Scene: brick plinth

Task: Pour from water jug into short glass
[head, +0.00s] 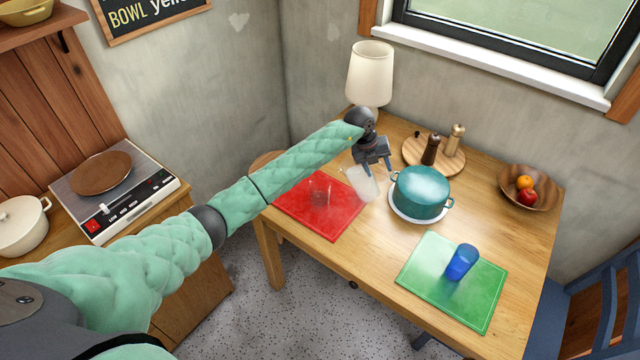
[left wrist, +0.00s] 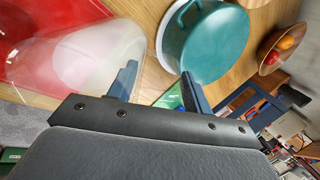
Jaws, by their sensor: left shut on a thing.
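My left gripper (head: 374,166) is above the table, between the red mat and the teal pot. It is shut on the water jug (head: 363,185), a pale see-through vessel that hangs tilted beneath the fingers. In the left wrist view the jug (left wrist: 95,60) lies beside the left finger; the exact grip point is unclear. A small clear glass (head: 320,192), which looks like the short glass, stands on the red mat to the left of the jug. Any water level is too faint to tell. My right gripper is not in view.
A teal pot (head: 421,190) stands just right of the jug. A blue tumbler (head: 462,262) is on a green mat (head: 430,268). A lamp (head: 370,72), two mills on a round board (head: 412,158) and a fruit bowl (head: 548,190) stand at the back. The red mat (head: 340,224) has free room.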

